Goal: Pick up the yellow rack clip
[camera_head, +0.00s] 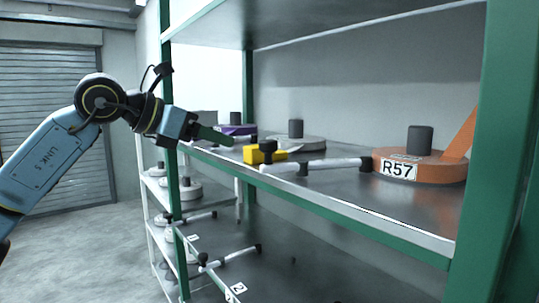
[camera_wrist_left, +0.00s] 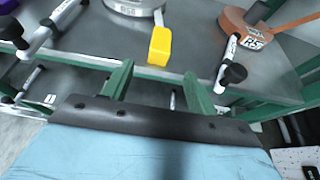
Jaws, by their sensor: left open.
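The yellow rack clip (camera_head: 262,154) lies near the front edge of the upper shelf in the head view, behind a white bar with black ends. It also shows in the left wrist view (camera_wrist_left: 160,46), just beyond and between my fingers. My left gripper (camera_head: 222,137) comes in from the left, its green fingers pointing at the clip and a little apart from it. In the left wrist view the two fingers (camera_wrist_left: 158,82) are spread with nothing between them. My right gripper is not in view.
An orange reel (camera_head: 440,168) labelled R57 stands right on the shelf. A grey-white reel (camera_head: 308,144) and a purple reel (camera_head: 232,129) stand behind. White bars (camera_head: 330,164) with black ends project at the front edge. A green post (camera_head: 168,200) stands near my left gripper.

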